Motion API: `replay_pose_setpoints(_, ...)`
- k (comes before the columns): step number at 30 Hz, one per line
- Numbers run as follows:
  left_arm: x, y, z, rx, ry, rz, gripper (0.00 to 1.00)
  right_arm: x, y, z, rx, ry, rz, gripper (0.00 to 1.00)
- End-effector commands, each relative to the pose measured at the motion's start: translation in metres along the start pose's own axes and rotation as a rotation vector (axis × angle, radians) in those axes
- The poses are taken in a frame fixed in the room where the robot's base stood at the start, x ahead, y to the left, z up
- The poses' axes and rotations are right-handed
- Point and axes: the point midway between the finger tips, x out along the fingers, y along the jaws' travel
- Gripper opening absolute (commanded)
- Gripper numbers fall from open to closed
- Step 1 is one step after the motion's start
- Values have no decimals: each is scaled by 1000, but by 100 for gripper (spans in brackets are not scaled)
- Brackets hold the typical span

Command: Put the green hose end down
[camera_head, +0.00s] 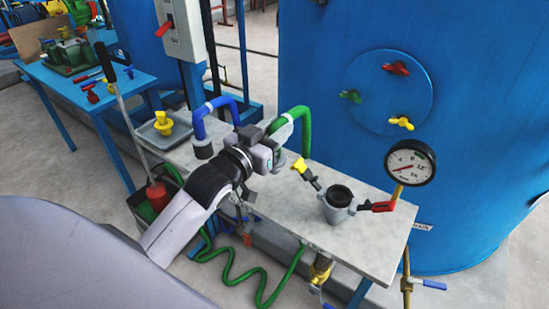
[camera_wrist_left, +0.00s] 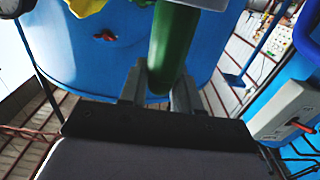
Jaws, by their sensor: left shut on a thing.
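The green hose (camera_head: 304,128) arches up and over behind my left gripper (camera_head: 285,125) in the head view. My left gripper is shut on the hose near its end, above the marble-topped bench. In the left wrist view the green hose (camera_wrist_left: 172,45) runs down between the two fingers of the gripper (camera_wrist_left: 160,92). Where the hose end sits relative to the bench top is partly hidden by my wrist. A green coiled hose (camera_head: 240,279) hangs below the bench. My right gripper does not show in either view.
The marble bench (camera_head: 375,238) carries a grey cup-like fitting (camera_head: 338,205) with a red-handled valve, a yellow-handled part (camera_head: 305,171) and a blue hose (camera_head: 216,107). A pressure gauge (camera_head: 410,163) stands at its right end. A large blue tank (camera_head: 470,100) rises behind it.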

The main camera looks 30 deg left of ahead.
Motion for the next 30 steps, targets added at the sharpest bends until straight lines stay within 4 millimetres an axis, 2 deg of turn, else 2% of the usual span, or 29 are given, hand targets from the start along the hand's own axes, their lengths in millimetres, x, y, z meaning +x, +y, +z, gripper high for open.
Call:
replay_pose_setpoints(1, 0, 0, 10, -2, 1, 0, 0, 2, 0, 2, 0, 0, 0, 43)
replay_pose_setpoints(8, 0, 0, 29, 0, 3, 0, 0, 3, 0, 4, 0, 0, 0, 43)
replay_pose_setpoints(15, 0, 0, 63, -1, 3, 0, 0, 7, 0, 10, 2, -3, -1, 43)
replay_pose_setpoints(28, 0, 0, 69, 0, 5, 0, 0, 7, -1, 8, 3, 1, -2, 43)
replay_pose_setpoints(29, 0, 0, 70, 0, 1, 0, 35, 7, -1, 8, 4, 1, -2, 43)
replay_pose_setpoints(30, 0, 0, 70, 0, 1, 0, 48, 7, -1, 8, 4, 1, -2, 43)
